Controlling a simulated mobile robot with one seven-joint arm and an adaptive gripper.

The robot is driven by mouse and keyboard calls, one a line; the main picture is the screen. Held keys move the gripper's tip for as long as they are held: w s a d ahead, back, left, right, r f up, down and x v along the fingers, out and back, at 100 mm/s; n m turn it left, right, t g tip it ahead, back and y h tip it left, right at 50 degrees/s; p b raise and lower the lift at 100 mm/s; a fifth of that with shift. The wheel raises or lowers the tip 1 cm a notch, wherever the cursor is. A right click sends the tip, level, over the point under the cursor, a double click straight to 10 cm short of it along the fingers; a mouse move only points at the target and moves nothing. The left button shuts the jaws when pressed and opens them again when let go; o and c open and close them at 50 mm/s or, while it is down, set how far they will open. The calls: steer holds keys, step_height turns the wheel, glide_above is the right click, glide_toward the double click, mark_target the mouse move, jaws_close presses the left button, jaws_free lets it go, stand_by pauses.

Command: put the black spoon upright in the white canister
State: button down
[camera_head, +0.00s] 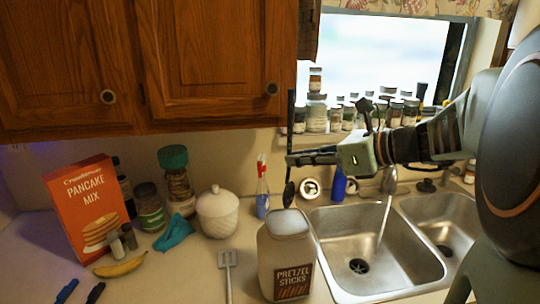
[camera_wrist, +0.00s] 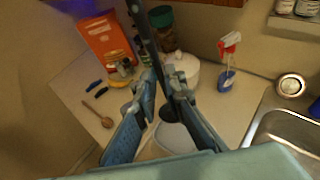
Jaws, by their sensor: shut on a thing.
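My gripper (camera_head: 300,158) is shut on the black spoon (camera_head: 290,120), which hangs nearly upright with its bowl at the bottom. In the wrist view the spoon's dark handle (camera_wrist: 143,30) passes between the fingers (camera_wrist: 165,82). A whitish canister labelled "Pretzel Sticks" (camera_head: 268,262) stands on the counter below and close to the spoon. The spoon's bowl appears just above its top rim; I cannot tell whether it is directly over it. The canister's pale top shows in the wrist view (camera_wrist: 176,138). A white textured jar with a knobbed lid (camera_head: 217,216) stands to the left.
The double steel sink (camera_head: 365,265) with running water lies right of the canister. A spray bottle (camera_head: 262,190) stands behind. A spatula (camera_head: 228,270), teal cloth (camera_head: 174,233), banana (camera_head: 118,268) and pancake mix box (camera_head: 88,210) lie or stand left. Wooden cabinets (camera_head: 200,60) hang above.

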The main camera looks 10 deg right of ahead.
step_height(320, 180, down, 17)
steer(key=b, duration=1.2)
stand_by(0.4)
steer(key=c, duration=1.9)
jaws_free()
steer(key=shift+c, duration=0.2)
steer(key=v, duration=1.2)
